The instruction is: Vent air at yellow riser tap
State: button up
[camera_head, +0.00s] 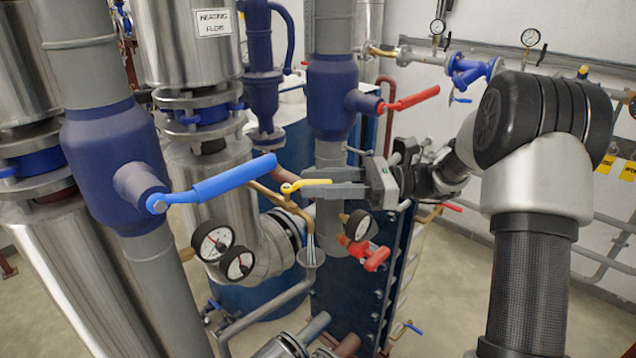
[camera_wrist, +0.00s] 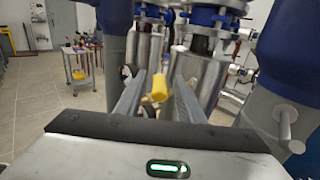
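The small yellow tap handle (camera_head: 305,184) is on a brass pipe (camera_head: 280,197) in front of the grey riser. My gripper (camera_head: 316,183) reaches it from the right, its fingers pointing left and overlapping the handle. In the wrist view the yellow handle (camera_wrist: 159,88) is between the two fingers of my gripper (camera_wrist: 161,86), with a gap on each side. My gripper is open. Below the tap is a grey funnel (camera_head: 310,258) on a pipe. Thin pale streaks show just above it; I cannot tell whether they are water.
A large blue lever (camera_head: 222,180) is close left of the tap. A red lever (camera_head: 410,98) is above my gripper. Two dial gauges (camera_head: 213,240) are at lower left, another gauge (camera_head: 360,225) and a red valve handle (camera_head: 370,254) just below my gripper. Open floor (camera_wrist: 55,110) shows in the wrist view.

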jog(key=d+b, duration=0.1)
jog(key=d, duration=1.6)
jog(key=shift+d, duration=0.25)
